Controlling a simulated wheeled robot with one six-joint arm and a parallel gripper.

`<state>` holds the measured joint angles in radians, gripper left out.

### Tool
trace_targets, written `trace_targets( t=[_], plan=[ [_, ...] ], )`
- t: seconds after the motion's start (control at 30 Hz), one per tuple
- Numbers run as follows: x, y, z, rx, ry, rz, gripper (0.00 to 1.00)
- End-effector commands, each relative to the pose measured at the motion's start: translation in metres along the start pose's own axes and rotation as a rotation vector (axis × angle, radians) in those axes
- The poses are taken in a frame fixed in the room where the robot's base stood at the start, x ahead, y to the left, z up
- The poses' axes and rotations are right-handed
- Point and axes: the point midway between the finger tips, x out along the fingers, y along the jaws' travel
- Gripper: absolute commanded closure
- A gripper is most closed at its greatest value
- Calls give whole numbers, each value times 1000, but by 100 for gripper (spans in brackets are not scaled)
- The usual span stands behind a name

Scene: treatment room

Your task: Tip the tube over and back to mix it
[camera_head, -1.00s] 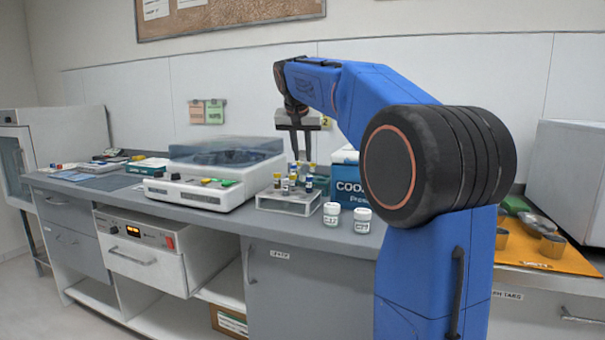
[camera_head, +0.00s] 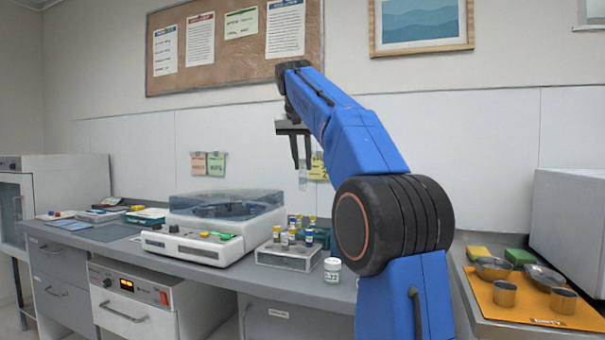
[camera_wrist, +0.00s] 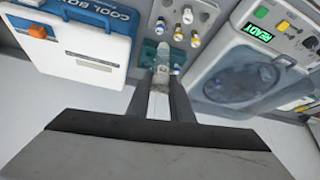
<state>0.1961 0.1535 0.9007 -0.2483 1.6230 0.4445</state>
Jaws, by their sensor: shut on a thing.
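My gripper (camera_head: 301,164) is raised above the counter, fingers pointing down. It is shut on a small clear tube (camera_head: 302,180), which hangs roughly upright below the fingertips, clear of the rack. In the wrist view the tube (camera_wrist: 161,55) shows between the fingers; its contents are too small to make out.
A centrifuge (camera_head: 190,245) with a closed clear lid stands left of the rack. A cool box (camera_wrist: 75,55) and a white jar (camera_head: 332,271) are to its right. An orange mat (camera_head: 520,312) with metal bowls lies far right. The air around my gripper is free.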

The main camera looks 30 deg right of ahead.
Motion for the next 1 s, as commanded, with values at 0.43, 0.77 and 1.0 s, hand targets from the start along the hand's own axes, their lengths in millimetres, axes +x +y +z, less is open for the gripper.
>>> trace_targets(
  t=[0.43,0.77,1.0],
  plan=[
    [-44,-1,-27,0,2,-1,100],
    [-61,-2,-39,-1,2,0,100],
    [-69,-1,-41,0,1,0,100]
  ],
)
